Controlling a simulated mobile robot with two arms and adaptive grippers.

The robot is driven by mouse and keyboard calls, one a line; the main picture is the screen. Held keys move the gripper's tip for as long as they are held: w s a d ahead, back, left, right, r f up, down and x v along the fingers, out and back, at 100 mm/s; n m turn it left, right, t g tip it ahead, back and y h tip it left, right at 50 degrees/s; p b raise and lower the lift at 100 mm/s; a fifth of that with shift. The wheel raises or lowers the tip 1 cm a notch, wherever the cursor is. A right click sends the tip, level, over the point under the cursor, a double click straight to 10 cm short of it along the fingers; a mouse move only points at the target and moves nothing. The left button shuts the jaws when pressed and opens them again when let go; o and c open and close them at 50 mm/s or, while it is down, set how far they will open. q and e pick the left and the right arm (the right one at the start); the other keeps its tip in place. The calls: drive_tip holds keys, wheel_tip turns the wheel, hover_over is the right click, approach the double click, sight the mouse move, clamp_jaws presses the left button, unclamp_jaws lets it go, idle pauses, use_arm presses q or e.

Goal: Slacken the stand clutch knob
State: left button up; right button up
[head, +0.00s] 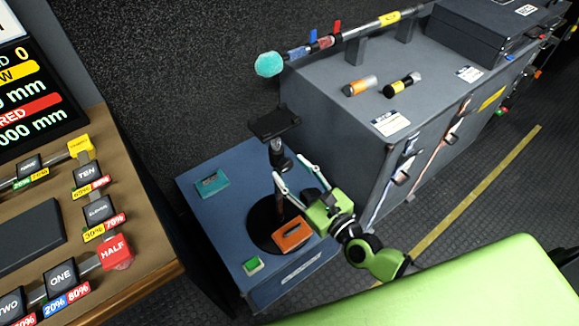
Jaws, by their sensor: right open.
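A small dark stand (277,146) rises from a round black base (262,222) on a blue-grey box-like table. Its top carries a flat black plate (274,123). A dark clutch collar sits on the post below the plate; I cannot make out the knob's shape clearly. My right gripper (290,167), with a green body and pale fingers, is open. In the picture its two fingertips lie close to the collar, one on either side of the post or just in front; contact cannot be told. My left gripper is not in view.
On the blue-grey table (225,222) lie a teal block (211,183), an orange block (291,234) and a green block (252,265). A grey cabinet (350,130) stands close on the right. A brown console (143,233) with labelled keys borders the left.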

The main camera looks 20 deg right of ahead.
drive_tip(key=shift+x, duration=0.8)
drive_tip(key=c, duration=1.1)
